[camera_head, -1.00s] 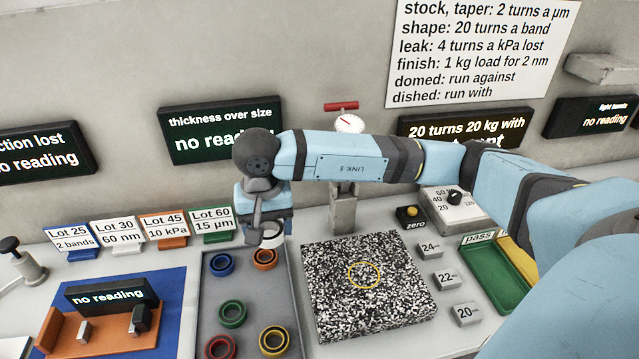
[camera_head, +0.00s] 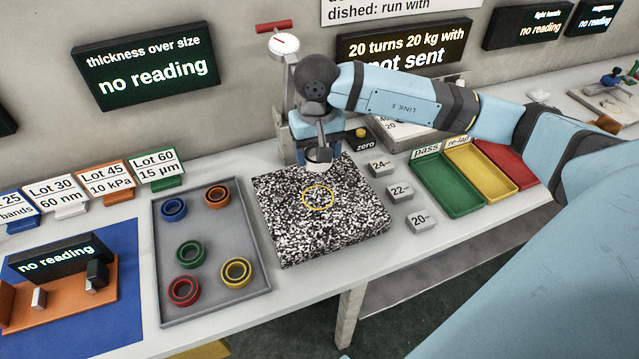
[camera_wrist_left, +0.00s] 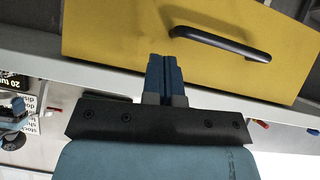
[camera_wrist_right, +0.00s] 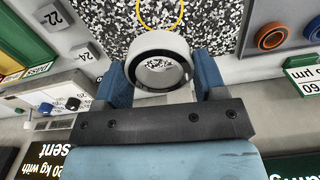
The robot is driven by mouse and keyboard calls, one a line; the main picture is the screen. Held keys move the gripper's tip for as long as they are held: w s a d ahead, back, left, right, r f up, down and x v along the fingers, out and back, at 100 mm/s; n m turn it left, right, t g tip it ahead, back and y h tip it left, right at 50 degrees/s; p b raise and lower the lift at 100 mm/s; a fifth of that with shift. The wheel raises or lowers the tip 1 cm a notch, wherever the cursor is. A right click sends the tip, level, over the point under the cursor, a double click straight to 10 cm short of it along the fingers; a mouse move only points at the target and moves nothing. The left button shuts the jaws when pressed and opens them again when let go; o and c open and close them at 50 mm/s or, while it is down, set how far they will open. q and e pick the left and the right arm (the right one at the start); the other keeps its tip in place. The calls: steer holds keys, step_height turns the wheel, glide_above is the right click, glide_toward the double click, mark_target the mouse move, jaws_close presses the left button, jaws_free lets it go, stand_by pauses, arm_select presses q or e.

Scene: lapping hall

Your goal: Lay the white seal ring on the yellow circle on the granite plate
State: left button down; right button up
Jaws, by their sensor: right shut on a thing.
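The white seal ring (camera_wrist_right: 159,62) is between the fingers of my right gripper (camera_wrist_right: 160,85), which is shut on it. In the head view the right gripper (camera_head: 318,160) holds the white ring (camera_head: 319,164) over the back part of the granite plate (camera_head: 280,225). The yellow circle (camera_head: 318,209) on the plate is bare and lies nearer the front than the ring. The circle also shows in the right wrist view (camera_wrist_right: 160,28), just beyond the ring. My left gripper (camera_wrist_left: 165,75) shows only in the left wrist view, its fingers together with nothing between them, near a yellow drawer front.
A grey tray (camera_head: 212,275) left of the plate holds several coloured rings. Weight blocks (camera_head: 399,191) stand right of the plate, with green, yellow and red trays (camera_head: 447,192) beyond. A dial gauge stand (camera_head: 287,80) rises behind the plate, close to the right gripper.

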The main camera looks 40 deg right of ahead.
glide_above(317, 196)
step_height(317, 196, down, 8)
steer(key=shift+s+r, duration=0.1)
step_height(317, 196, down, 3)
steer(key=shift+f, duration=0.2)
steer(key=shift+f, duration=0.2)
steer(key=o, duration=0.9)
steer(key=shift+o, duration=0.2)
